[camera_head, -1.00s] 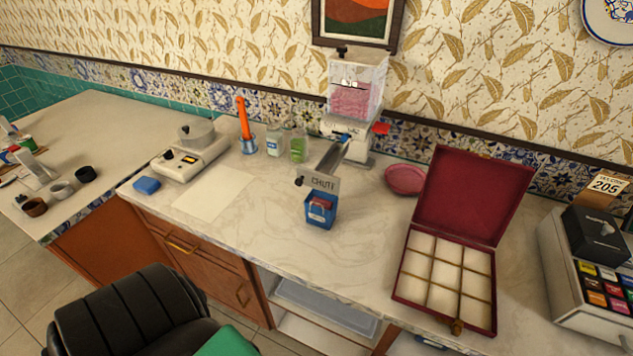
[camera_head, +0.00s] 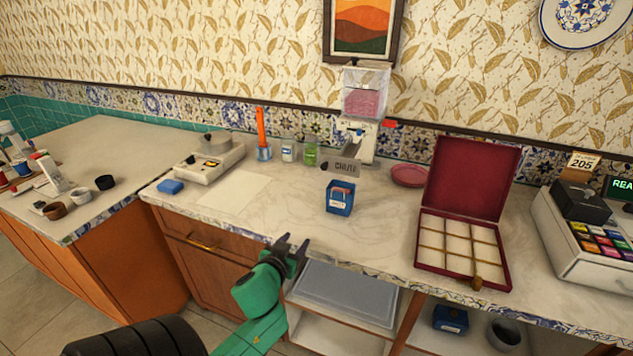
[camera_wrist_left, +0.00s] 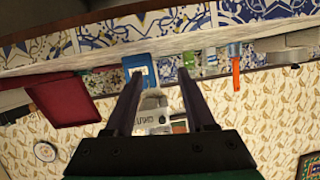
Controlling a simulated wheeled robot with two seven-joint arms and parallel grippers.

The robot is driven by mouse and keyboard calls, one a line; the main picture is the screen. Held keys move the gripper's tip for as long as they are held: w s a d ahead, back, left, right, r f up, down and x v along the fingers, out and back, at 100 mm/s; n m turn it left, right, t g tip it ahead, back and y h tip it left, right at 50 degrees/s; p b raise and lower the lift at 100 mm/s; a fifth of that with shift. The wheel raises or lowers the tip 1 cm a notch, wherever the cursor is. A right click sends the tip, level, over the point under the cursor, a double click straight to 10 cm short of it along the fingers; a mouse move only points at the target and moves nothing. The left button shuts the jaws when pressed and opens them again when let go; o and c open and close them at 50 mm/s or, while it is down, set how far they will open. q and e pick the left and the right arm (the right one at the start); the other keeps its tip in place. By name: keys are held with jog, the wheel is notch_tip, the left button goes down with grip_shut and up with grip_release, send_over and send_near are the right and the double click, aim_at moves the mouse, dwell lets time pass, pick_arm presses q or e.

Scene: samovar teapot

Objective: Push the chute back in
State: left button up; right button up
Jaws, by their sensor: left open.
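The chute (camera_head: 345,167) is a grey trough with a "CHUTE" plate on its front end. It sticks out toward me from the white dispenser (camera_head: 362,128) with a clear bin of pink contents. A blue box (camera_head: 340,201) stands on the counter in front of and below the chute plate. My left gripper (camera_head: 294,248) is open and empty at the counter's front edge, left of the box and well short of the chute. My right gripper is out of view.
A scale (camera_head: 208,163), jars (camera_head: 310,153) and an orange-handled tool (camera_head: 262,135) are to the left. The counter (camera_head: 285,215) left of the blue box is clear.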

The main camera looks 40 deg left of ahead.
pick_arm(q)
notch_tip(320, 180, up, 13)
jog(key=w+t, duration=0.2)
jog(key=t, duration=0.2)
jog(key=p, duration=0.2)
send_near(324, 168)
jog(key=x, duration=0.8)
jog(key=shift+w+a, duration=0.1)
grip_shut()
